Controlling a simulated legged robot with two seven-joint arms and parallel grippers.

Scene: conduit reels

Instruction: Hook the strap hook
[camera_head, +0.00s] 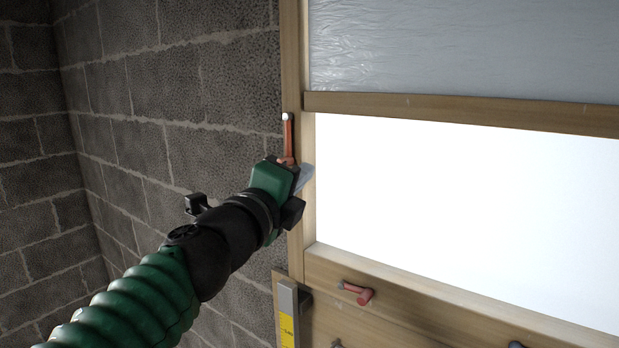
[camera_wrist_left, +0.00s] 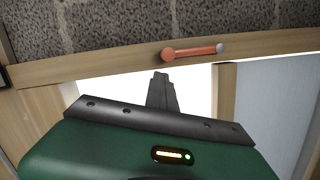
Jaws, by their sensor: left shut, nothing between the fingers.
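My left gripper (camera_head: 302,178) is at the wooden post beside the bright opening, just below a copper-coloured peg with a pale tip (camera_head: 288,138). In the left wrist view its dark fingers (camera_wrist_left: 160,90) are together and empty, pointing toward the frame. The peg (camera_wrist_left: 192,51) lies across the wooden beam there, beyond the fingertips and apart from them. A second, reddish peg (camera_head: 357,292) sits on the lower rail. I cannot make out a strap or a strap hook in either view. My right gripper is not in view.
A grey block wall (camera_head: 150,90) stands left of the post. A wooden crossbar (camera_head: 450,112) runs above the bright opening, with plastic sheeting (camera_head: 460,45) over it. A yellow-marked level or ruler (camera_head: 287,325) stands at the post's lower end. Dark fittings show along the bottom edge.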

